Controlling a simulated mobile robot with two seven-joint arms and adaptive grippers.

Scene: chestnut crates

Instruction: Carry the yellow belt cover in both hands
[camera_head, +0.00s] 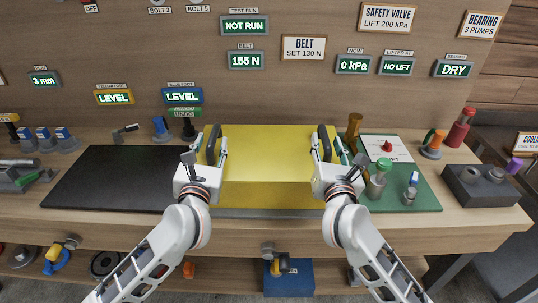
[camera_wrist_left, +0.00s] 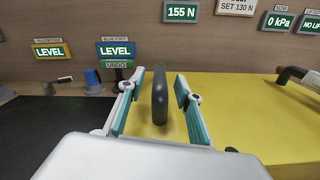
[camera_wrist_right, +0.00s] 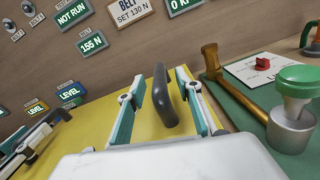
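The yellow belt cover (camera_head: 268,152) lies on the workbench in the middle of the head view. It has a dark upright handle near each end: the left handle (camera_head: 212,143) and the right handle (camera_head: 324,143). My left gripper (camera_head: 209,150) is open around the left handle. In the left wrist view the handle (camera_wrist_left: 160,95) stands between its teal-padded fingers with gaps on both sides. My right gripper (camera_head: 328,150) is open around the right handle. In the right wrist view this handle (camera_wrist_right: 164,98) stands between the fingers, apparently touching neither.
A black mat (camera_head: 105,178) lies left of the cover. Right of it, a green mat (camera_head: 420,195) holds a green-topped stamp-like tool (camera_head: 377,180) and a white card (camera_head: 398,145); a brown-handled hammer (camera_wrist_right: 228,78) lies close to the right gripper. A panel with displays (camera_head: 245,60) stands behind.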

